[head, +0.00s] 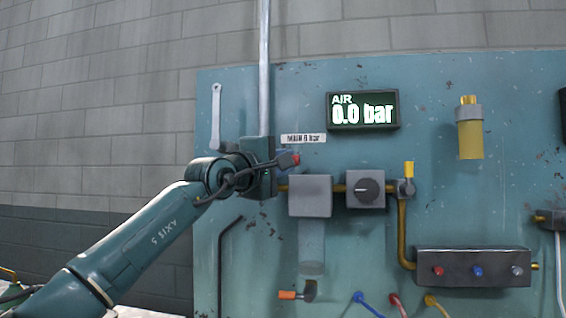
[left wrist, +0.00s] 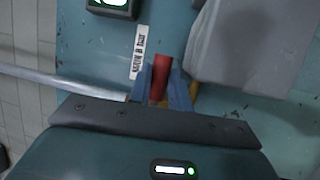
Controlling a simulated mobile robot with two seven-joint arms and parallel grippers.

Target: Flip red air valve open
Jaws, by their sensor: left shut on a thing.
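The red air valve handle (head: 296,159) is at the blue-green panel, just below a small white label that starts with MAIN. Only a small red part of it shows in the head view. In the left wrist view the red handle (left wrist: 160,72) stands between the blue fingers of my left gripper (left wrist: 162,84), one on each side. My left gripper (head: 288,161) is shut on the handle. The valve body is mostly hidden behind the gripper. The green display (head: 363,110) reads AIR 0.0 bar. My right gripper is not in view.
A grey filter block (head: 310,196) with a clear bowl sits close right of the gripper. A grey regulator (head: 366,189), a yellow-handled valve (head: 408,175) and a manifold (head: 473,267) are farther right. A vertical pale pipe (head: 264,70) rises above my gripper.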

